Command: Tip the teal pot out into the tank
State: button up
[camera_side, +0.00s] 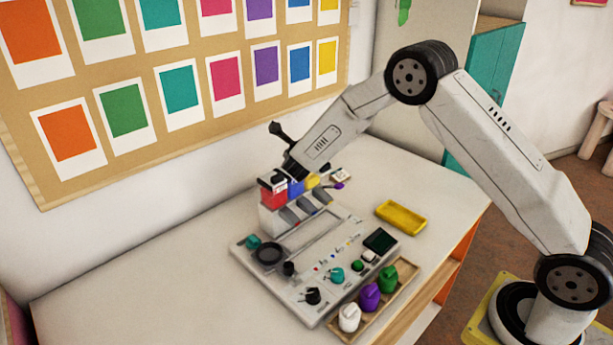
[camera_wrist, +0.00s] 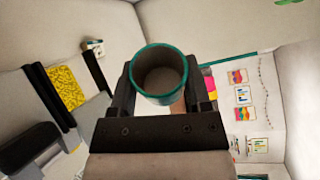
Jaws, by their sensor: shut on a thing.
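In the wrist view, the teal pot (camera_wrist: 185,70) is held between the two fingers of my gripper (camera_wrist: 160,95). Its round teal-rimmed mouth faces the camera, and the inside looks grey-brown; I cannot tell whether anything is in it. A bin with a speckled yellow top (camera_wrist: 65,88) lies to the left, apart from the pot. In the side view, my wrist is over a bank of red (camera_side: 273,196), blue and yellow (camera_side: 313,181) blocks at the back of the board. The gripped pot is hidden there. I cannot tell which part is the tank.
A grey control board (camera_side: 300,305) with knobs and buttons stands on the table. A wooden rack (camera_side: 402,293) at its front holds white (camera_side: 349,317), purple (camera_side: 370,297) and green (camera_side: 388,279) pots. The table's left side is clear.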

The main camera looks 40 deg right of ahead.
jog(key=m+y, duration=0.2)
jog(key=m, duration=0.1)
jog(key=r+m, duration=0.1)
jog(key=m, duration=0.1)
jog(key=shift+s+d+t+y, duration=0.2)
jog(key=shift+d+t+y, duration=0.1)
jog(key=shift+y, duration=0.1)
jog(key=m+y, duration=0.1)
jog(key=m, duration=0.1)
jog(key=m+t+y, duration=0.1)
jog(key=m, duration=0.1)
jog(key=shift+w+a+r, duration=0.1)
jog(key=shift+a+r, duration=0.05)
jog(key=shift+r, duration=0.25)
jog(key=shift+t+y, duration=0.3)
jog(key=shift+r, duration=0.15)
